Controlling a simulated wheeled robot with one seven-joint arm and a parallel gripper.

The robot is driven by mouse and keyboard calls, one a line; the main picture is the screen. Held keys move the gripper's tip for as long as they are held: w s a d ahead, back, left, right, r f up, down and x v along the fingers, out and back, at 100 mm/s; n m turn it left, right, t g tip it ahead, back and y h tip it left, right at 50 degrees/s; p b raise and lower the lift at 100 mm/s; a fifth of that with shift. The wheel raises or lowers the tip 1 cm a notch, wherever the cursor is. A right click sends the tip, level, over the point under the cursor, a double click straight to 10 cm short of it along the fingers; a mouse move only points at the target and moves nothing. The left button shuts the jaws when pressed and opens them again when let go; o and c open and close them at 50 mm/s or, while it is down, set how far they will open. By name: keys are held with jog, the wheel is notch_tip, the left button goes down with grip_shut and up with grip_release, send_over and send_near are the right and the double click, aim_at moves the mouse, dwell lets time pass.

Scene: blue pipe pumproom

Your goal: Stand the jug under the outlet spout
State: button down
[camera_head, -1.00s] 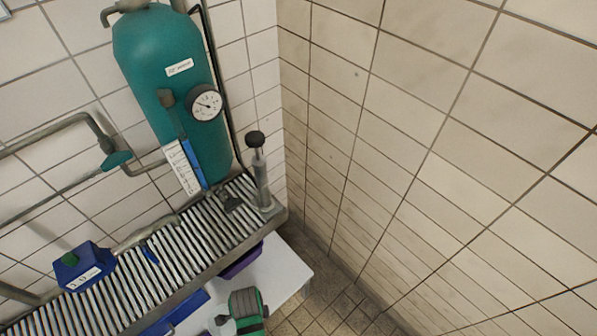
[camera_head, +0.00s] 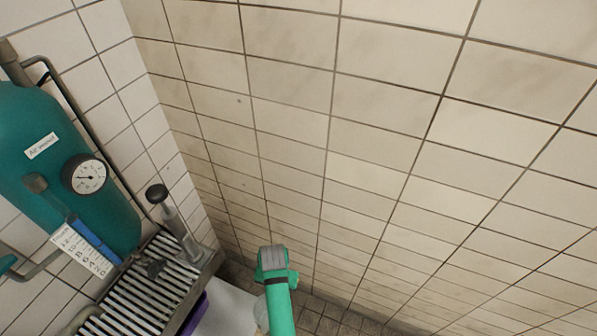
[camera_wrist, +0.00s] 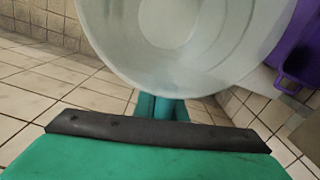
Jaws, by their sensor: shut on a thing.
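The jug (camera_wrist: 190,40) is a pale, translucent round vessel that fills the top middle of the wrist view, its circular face towards the camera. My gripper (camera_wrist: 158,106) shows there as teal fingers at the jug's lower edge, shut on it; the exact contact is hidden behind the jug. In the head view my green arm is at the bottom middle, with a small pale patch at its left edge, possibly the jug (camera_head: 262,314). I cannot make out an outlet spout for certain. The teal tank (camera_head: 95,215) with a dial gauge (camera_head: 85,175) stands at the left.
A slatted metal rack (camera_head: 145,290) runs below the tank, with a black-knobbed hand pump (camera_head: 180,232) at its corner. A white surface (camera_head: 225,312) and a purple container (camera_head: 193,315) lie below it; purple (camera_wrist: 298,50) also shows in the wrist view. A tiled wall fills the right.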

jog(key=w+d+r+n, duration=0.2)
jog(key=w+d, duration=0.2)
jog(key=d, duration=0.3)
jog(key=shift+w, duration=0.25)
jog(key=shift+d, duration=0.1)
